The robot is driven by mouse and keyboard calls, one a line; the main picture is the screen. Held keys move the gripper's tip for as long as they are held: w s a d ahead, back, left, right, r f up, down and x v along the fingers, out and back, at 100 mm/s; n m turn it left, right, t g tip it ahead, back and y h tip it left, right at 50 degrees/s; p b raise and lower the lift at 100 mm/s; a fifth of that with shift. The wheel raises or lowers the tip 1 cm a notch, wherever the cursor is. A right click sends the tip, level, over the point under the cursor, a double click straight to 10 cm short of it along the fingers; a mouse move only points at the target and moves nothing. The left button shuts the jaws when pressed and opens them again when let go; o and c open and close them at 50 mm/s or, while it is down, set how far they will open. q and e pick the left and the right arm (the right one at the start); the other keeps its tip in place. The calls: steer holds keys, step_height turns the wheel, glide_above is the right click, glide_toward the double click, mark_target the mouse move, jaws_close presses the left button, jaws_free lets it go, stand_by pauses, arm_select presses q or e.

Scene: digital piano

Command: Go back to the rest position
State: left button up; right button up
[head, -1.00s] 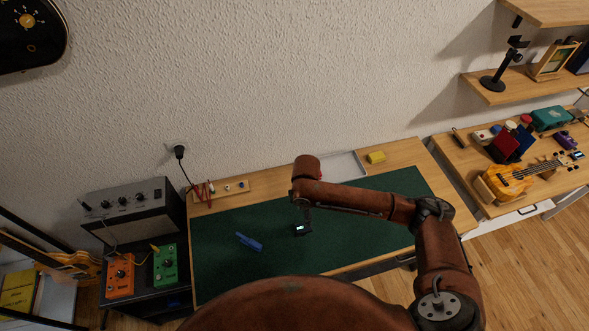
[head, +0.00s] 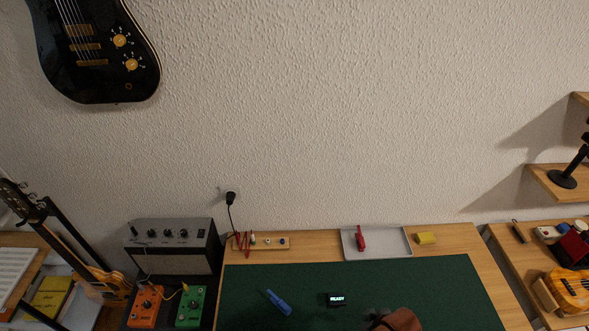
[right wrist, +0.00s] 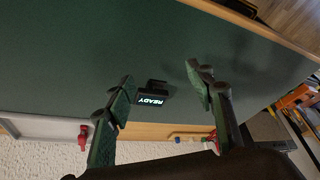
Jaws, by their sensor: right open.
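My right gripper (right wrist: 160,80) is open and empty in the right wrist view, its two green-padded fingers spread apart above the green mat. A small black device (head: 336,299) with a lit READY display lies on the mat. It also shows between and beyond the fingers in the right wrist view (right wrist: 153,98); I cannot tell how far below them it is. My left gripper is in neither view.
The green mat (head: 440,285) covers most of the wooden table. A blue object (head: 278,302) lies on it. Behind it are a grey tray (head: 390,255) holding a red tool (head: 361,238), a yellow block (head: 426,238) and a wooden strip (head: 265,243). An amplifier (head: 170,258) stands left.

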steer(key=s+d+m+h, duration=0.4)
steer(key=s+d+m, duration=0.3)
steer(key=s+d, duration=0.8)
step_height(320, 180, down, 32)
steer(key=s+g, duration=0.1)
steer(key=g, duration=0.1)
steer(key=s+f+n+b, duration=0.1)
steer(key=s+f, duration=1.6)
steer(key=shift+s+a+g+y, duration=0.3)
steer(key=shift+g+y, duration=0.1)
